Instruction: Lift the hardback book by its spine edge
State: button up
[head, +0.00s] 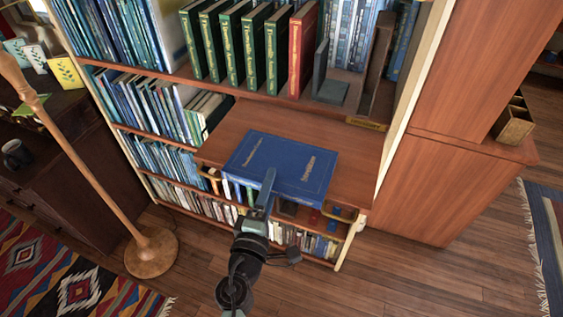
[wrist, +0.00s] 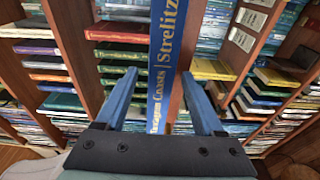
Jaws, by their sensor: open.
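The blue hardback book (head: 285,165) lies flat on a brown wooden shelf board (head: 236,122), overhanging its front edge in the head view. Its blue spine with pale lettering (wrist: 162,60) runs up the middle of the wrist view. My gripper (head: 269,178) is at the book's front edge in the head view. In the wrist view my gripper (wrist: 159,74) is open, with one blue finger on each side of the spine. Gaps show between the fingers and the spine. The book's far side is hidden in the wrist view.
Green books and a red book (head: 302,50) stand on the shelf above, beside a dark bookend (head: 330,88). Packed lower shelves (head: 205,205) lie below the board. A wooden lamp stand (head: 80,165) is at left, and a wooden cabinet (head: 445,185) at right.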

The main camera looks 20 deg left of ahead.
grip_shut()
dwell(0.3)
dwell(1.1)
jog(key=shift+r, duration=0.2)
